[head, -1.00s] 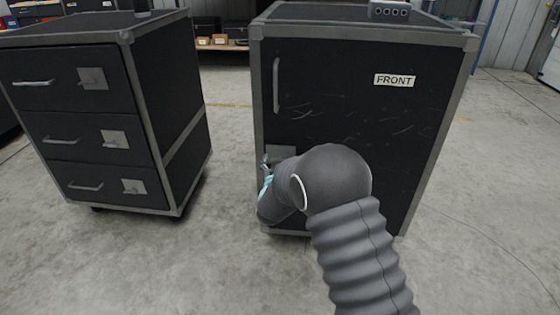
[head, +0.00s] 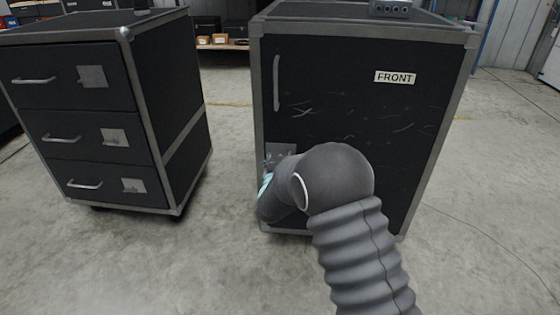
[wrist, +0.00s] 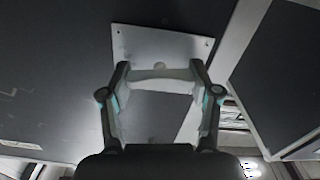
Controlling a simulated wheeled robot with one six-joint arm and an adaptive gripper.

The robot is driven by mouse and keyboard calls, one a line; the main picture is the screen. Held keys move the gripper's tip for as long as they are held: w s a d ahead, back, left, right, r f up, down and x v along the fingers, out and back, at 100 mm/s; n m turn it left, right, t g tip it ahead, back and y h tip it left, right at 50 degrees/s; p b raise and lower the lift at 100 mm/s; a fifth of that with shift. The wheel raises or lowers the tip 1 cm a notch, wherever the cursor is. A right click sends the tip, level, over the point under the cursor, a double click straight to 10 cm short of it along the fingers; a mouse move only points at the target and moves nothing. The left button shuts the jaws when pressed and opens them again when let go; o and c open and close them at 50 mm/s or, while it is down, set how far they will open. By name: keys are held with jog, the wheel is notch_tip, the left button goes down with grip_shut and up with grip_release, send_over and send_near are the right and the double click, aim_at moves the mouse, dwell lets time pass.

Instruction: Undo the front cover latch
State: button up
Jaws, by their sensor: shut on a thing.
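The black case with the FRONT label (head: 394,77) stands ahead of me. Its front cover (head: 350,115) is flush with the frame. A grey latch plate (head: 281,150) sits low at the cover's left side, partly hidden by my arm. In the wrist view the latch plate (wrist: 150,43) fills the upper middle. My gripper (wrist: 160,82) is shut on the pale latch handle (wrist: 160,74), which spans between the two fingertips in front of the plate. In the head view my gripper (head: 266,178) is mostly hidden behind my wrist.
A black drawer case (head: 100,120) with several handles and latch plates stands to the left, with a floor gap between. A vertical handle (head: 276,83) is on the front cover above the latch. A grey box (head: 390,8) lies on top. Open concrete floor lies around.

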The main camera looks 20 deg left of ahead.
jog(key=n, duration=0.4)
jog(key=shift+a+n+b, duration=0.1)
jog(key=shift+n+b, duration=0.2)
jog(key=shift+b, duration=0.1)
jog(key=n, duration=0.3)
jog(key=shift+n, duration=0.3)
jog(key=n+p, duration=0.1)
jog(key=n, duration=0.3)
jog(key=shift+a, duration=0.1)
jog(key=shift+n+p, duration=0.3)
jog(key=shift+n, duration=1.5)
jog(key=shift+f, duration=0.1)
jog(key=o, duration=1.2)
jog(key=shift+c, duration=0.2)
jog(key=v, duration=1.2)
